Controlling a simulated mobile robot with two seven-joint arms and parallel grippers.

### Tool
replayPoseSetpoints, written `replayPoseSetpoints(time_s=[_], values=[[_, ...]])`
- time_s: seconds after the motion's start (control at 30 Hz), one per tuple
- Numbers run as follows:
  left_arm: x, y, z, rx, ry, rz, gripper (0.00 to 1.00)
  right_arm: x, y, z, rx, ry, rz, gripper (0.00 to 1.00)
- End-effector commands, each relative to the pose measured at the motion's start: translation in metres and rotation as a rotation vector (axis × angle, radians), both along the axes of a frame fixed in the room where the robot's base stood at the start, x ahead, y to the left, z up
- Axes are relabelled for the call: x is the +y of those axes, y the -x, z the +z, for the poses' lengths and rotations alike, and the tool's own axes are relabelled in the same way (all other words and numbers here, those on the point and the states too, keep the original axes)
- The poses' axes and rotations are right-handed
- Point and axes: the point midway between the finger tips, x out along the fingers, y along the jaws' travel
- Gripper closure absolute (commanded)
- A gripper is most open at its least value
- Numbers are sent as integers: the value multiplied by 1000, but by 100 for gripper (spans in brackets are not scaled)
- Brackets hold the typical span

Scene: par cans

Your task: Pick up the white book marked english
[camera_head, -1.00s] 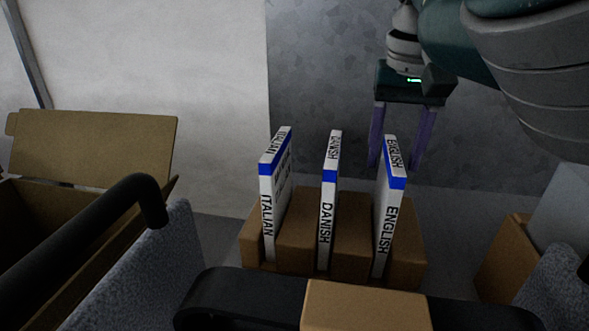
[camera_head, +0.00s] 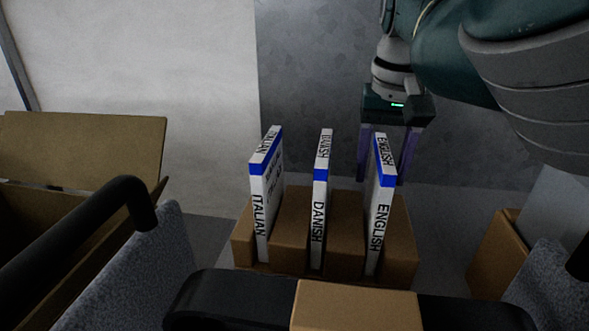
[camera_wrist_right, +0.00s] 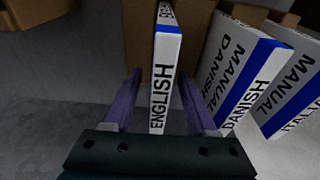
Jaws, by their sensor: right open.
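The white book marked English (camera_head: 380,210), with a blue band near its top, stands upright in the right slot of a brown cardboard holder (camera_head: 346,215). My right gripper (camera_head: 383,180) is open and points down just behind and above this book. In the right wrist view, the English book (camera_wrist_right: 164,75) shows between the two purple fingers of my right gripper (camera_wrist_right: 160,88), which are apart with space on both sides; I cannot tell how deep they reach around it. My left gripper is not in view.
White Danish (camera_head: 319,205) and Italian (camera_head: 264,200) books stand in the same holder to the left. An open cardboard box (camera_head: 85,145) is at the left and a brown box (camera_head: 497,250) at the right. A grey wall (camera_head: 310,75) rises behind.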

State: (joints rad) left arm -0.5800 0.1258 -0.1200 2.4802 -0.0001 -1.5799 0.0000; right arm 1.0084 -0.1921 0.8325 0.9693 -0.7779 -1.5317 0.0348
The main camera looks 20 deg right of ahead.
Motion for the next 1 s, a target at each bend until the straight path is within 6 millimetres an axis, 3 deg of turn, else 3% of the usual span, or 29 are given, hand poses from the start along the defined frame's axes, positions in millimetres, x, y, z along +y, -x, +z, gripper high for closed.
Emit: replayPoseSetpoints(time_s=[0.23, 0.73, 1.0], values=[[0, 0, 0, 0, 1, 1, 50, 0, 0, -1, 0, 0, 0, 43], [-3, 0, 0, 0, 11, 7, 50, 0, 0, -1, 1, 0, 1, 98], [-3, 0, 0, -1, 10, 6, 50, 0, 0, -1, 1, 0, 1, 100]])
